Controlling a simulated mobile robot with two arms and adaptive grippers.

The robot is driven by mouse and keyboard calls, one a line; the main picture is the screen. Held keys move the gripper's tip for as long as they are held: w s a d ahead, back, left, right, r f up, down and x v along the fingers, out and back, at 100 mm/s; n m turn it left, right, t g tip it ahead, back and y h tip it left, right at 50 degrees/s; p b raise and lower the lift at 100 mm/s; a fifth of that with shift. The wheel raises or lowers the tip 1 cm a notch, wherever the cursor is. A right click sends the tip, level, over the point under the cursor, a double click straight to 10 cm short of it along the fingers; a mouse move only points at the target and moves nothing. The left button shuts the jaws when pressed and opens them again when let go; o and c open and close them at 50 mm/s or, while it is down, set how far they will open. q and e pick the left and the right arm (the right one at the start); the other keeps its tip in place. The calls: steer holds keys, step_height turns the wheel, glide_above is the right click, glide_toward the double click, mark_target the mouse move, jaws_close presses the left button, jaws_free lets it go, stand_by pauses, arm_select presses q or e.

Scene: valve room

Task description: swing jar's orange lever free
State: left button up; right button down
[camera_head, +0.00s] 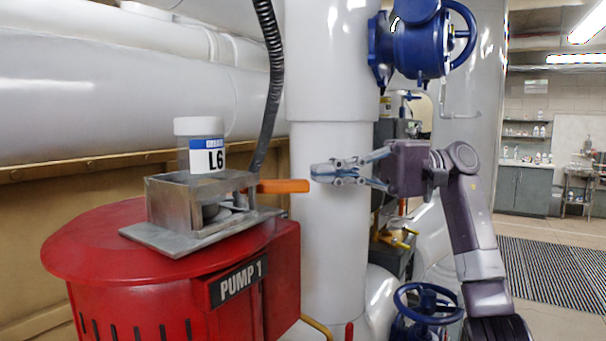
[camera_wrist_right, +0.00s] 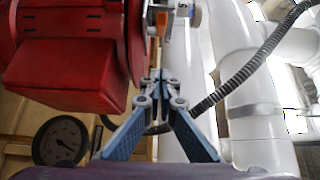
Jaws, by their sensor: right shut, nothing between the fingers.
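The jar (camera_head: 201,145) is clear with a white lid and an "L6" label. It stands upright in a grey metal bracket (camera_head: 174,203) on top of the red pump (camera_head: 90,245). The orange lever (camera_head: 283,186) sticks out to the right from the bracket. My right gripper (camera_head: 314,172) is shut and empty, its tips just right of the lever's end and slightly above it in the head view. In the right wrist view its fingertips (camera_wrist_right: 158,76) meet below a small orange piece, likely the lever (camera_wrist_right: 162,20). I cannot tell whether they touch it. My left gripper is not in view.
A thick white vertical pipe (camera_head: 335,250) stands behind my right gripper. A black corrugated hose (camera_head: 272,80) hangs behind the jar. Blue valves (camera_head: 415,45) are at the upper right. A gauge (camera_wrist_right: 62,140) shows in the wrist view. Open floor lies at far right.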

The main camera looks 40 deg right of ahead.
mark_target(303, 179)
steer(key=a, duration=0.2)
steer(key=s+a+p, duration=0.1)
steer(key=a, duration=0.1)
steer(key=s+a+p, duration=0.1)
steer(key=a, duration=0.1)
steer(key=shift+s+a, duration=0.1)
steer(key=shift+a, duration=0.1)
